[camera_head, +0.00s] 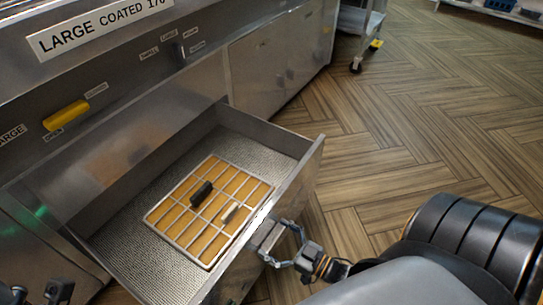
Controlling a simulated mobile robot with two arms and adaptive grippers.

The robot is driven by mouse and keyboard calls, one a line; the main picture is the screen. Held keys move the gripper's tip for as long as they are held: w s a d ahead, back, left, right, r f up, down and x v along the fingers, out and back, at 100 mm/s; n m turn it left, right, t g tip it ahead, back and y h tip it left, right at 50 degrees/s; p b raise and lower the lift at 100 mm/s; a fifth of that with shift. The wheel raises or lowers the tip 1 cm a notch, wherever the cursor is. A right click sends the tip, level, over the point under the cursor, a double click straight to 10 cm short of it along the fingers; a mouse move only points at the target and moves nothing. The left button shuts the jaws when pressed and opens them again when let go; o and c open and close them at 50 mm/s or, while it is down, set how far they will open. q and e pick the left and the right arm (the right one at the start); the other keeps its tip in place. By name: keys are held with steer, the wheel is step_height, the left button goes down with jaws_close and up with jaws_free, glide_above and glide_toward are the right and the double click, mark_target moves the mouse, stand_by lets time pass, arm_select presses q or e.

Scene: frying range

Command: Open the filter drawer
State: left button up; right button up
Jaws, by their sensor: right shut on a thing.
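The filter drawer (117,237) is pulled well out of the steel fryer cabinet, so its mesh floor shows. A wire-grid filter rack (183,240) over an orange-brown pad lies inside it, with a black handle and a pale handle on top. My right gripper (273,247) is at the drawer's front panel, on the outer side, shut on what appears to be its handle, which is mostly hidden by the fingers. My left gripper (40,292) shows only partly at the bottom left corner, away from the drawer front; its jaw state is unclear.
The cabinet front (275,60) has closed doors right of the drawer and a yellow handle (66,115) above it. A wheeled cart (359,30) stands at the back. The wood-pattern floor (400,130) right of the drawer is open.

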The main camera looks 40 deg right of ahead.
steer(key=o, duration=1.3)
steer(key=shift+o, duration=0.2)
steer(key=v, duration=1.2)
